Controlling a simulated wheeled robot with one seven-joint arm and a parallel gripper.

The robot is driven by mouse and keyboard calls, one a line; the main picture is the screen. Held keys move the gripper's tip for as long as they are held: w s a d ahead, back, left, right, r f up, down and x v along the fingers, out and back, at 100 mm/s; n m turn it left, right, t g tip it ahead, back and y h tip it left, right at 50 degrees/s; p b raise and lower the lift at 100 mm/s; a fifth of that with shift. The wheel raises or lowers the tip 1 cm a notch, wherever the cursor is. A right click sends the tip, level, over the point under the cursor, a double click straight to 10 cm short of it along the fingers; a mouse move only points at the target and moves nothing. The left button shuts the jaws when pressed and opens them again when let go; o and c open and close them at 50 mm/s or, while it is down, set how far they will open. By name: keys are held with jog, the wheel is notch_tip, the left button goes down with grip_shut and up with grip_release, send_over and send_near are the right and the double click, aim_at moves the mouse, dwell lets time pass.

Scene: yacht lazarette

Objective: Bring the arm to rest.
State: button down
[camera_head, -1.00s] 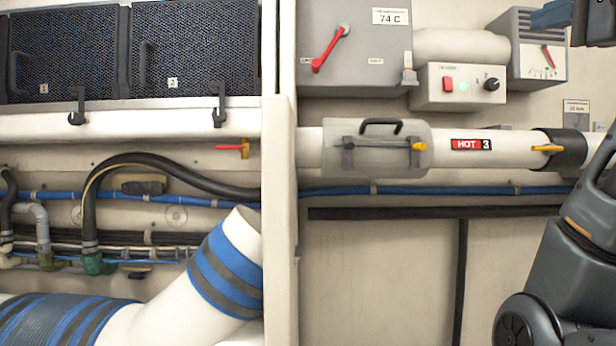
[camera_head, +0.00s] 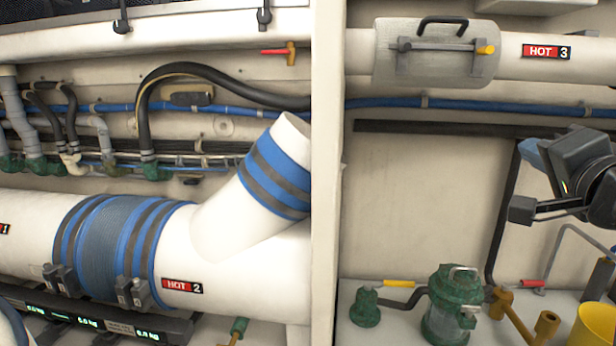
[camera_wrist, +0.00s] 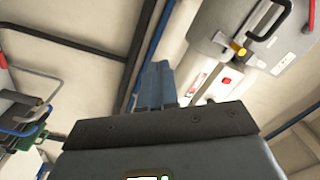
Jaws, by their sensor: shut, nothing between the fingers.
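My gripper (camera_head: 530,152) shows at the right of the head view, in front of the pale bulkhead and below the pipe labelled HOT 3. Its blue fingers (camera_wrist: 155,84) stand together in the middle of the wrist view. They are shut with nothing between them. My dark grey wrist (camera_head: 580,160) is behind them, and the rest of my arm is cut off by the right edge.
The HOT 3 pipe (camera_head: 555,52) carries a cover (camera_head: 440,65) with a black handle. Below my gripper stand a green strainer (camera_head: 450,305), yellow pipework (camera_head: 512,318) and a yellow bucket (camera_head: 597,325). A white post (camera_head: 326,180) divides the bays; the HOT 2 duct (camera_head: 250,270) is left.

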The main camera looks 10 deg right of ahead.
jog(key=s+a+f+n+y, duration=0.1)
jog(key=s+a+f+n, duration=0.15)
jog(key=s+f, duration=0.4)
jog(key=s+a+f+n+g, duration=0.1)
jog(key=s+a+f+n, duration=0.2)
jog(key=f, duration=0.7)
jog(key=s+a+f+n+y, duration=0.1)
jog(key=s+a+f+n, duration=0.1)
jog(key=s+a+f, duration=0.45)
jog(key=s+a+f+n+y, duration=0.1)
jog(key=s+f+n, duration=0.1)
jog(key=s, duration=0.6)
jog(key=s+a+f+n+g+y, duration=0.1)
jog(key=s+a+f+n, duration=0.1)
jog(key=s, duration=0.5)
jog(key=s+a+f+n+g, duration=0.1)
jog(key=s+f+n, duration=0.1)
jog(key=s, duration=0.6)
jog(key=shift+s+a+f+n+y, duration=0.25)
jog(key=shift+s+f+n+y, duration=0.1)
jog(key=shift+n+y, duration=0.1)
